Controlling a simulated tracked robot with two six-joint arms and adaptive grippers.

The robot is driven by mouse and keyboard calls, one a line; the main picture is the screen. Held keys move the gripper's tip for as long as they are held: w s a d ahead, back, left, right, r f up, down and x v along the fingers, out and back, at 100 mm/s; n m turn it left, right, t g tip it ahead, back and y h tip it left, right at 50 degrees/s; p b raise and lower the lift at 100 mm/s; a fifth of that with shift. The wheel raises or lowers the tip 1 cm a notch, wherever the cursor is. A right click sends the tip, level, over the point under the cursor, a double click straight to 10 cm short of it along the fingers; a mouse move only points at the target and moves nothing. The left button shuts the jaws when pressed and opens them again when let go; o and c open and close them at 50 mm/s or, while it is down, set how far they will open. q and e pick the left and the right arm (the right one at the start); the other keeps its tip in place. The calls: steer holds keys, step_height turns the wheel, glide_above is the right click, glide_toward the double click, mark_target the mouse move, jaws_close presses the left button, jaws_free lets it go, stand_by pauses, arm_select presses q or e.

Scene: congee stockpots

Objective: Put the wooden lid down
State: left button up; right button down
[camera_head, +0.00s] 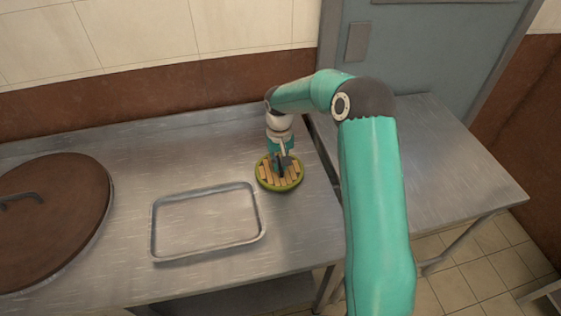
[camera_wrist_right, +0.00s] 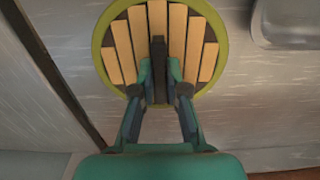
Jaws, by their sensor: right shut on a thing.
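The wooden lid (camera_head: 292,183) is a round disc of light wooden slats with a green rim and a dark bar handle. It is over the right end of the steel counter, right of the tray. In the right wrist view the lid (camera_wrist_right: 207,62) fills the upper middle. My right gripper (camera_head: 281,163) is above the lid, and in the right wrist view its fingers (camera_wrist_right: 160,78) are closed on the dark handle. Whether the lid's underside touches the counter I cannot tell. My left gripper is not in view.
An empty metal tray (camera_head: 208,222) lies on the counter (camera_head: 120,150) left of the lid. A large brown round lid (camera_head: 60,215) with a dark handle is at the far left. A gap separates the counter from a second steel table (camera_head: 450,170) at right.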

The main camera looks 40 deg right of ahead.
steer(key=c, duration=1.2)
jaws_free()
steer(key=shift+r, duration=0.1)
